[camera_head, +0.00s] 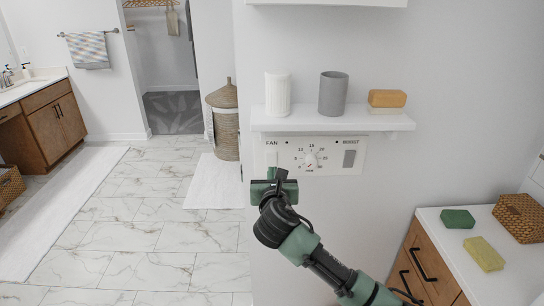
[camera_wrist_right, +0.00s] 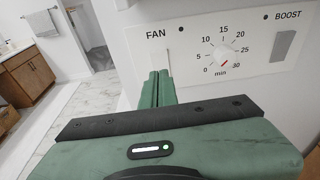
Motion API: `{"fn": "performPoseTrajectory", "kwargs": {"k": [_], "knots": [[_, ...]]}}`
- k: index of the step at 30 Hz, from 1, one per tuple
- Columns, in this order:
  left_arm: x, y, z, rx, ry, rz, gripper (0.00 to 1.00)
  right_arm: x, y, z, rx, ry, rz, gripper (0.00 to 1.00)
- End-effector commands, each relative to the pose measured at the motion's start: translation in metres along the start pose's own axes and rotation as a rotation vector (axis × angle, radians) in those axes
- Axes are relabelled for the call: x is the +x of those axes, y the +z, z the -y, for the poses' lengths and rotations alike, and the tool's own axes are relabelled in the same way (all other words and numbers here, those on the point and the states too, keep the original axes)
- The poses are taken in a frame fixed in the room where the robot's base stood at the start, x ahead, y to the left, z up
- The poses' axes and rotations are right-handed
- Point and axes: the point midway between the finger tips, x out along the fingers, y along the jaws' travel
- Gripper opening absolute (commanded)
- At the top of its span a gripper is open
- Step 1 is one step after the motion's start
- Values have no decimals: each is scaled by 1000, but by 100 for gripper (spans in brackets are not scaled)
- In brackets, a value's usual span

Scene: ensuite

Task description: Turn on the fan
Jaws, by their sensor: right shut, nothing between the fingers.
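A white fan control panel (camera_head: 337,167) is on the wall below a shelf. It carries a pale rocker under the word FAN (camera_wrist_right: 168,60), a round minute dial (camera_wrist_right: 227,56) marked 0 to 30, and a grey BOOST rocker (camera_wrist_right: 283,45). The dial also shows in the head view (camera_head: 310,160). A small dark dot (camera_wrist_right: 181,29) sits beside the word FAN. My right gripper (camera_head: 276,174) is shut and empty, its tips at the lower left of the panel. In the wrist view its tips (camera_wrist_right: 160,76) overlap the lower FAN rocker; whether they touch is unclear. My left gripper is out of view.
The white shelf (camera_head: 330,123) above holds a white ribbed cup (camera_head: 278,94), a grey cup (camera_head: 333,94) and stacked soap-like blocks (camera_head: 387,98). A counter (camera_head: 450,235) with sponges and a basket (camera_head: 520,216) stands at lower right.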

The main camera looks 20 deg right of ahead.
Motion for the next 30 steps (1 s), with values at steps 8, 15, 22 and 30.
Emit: {"fn": "performPoseTrajectory", "kwargs": {"k": [8, 15, 22, 30], "knots": [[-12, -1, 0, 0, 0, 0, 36, 52, 3, 0, 1, -2, -1, 0], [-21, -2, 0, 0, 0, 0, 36, 78, 12, 0, 0, -1, 0, 0], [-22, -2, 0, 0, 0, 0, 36, 85, 13, 0, 1, 0, 0, 0], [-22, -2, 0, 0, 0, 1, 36, 85, 13, 0, 1, 0, 0, 0]]}}
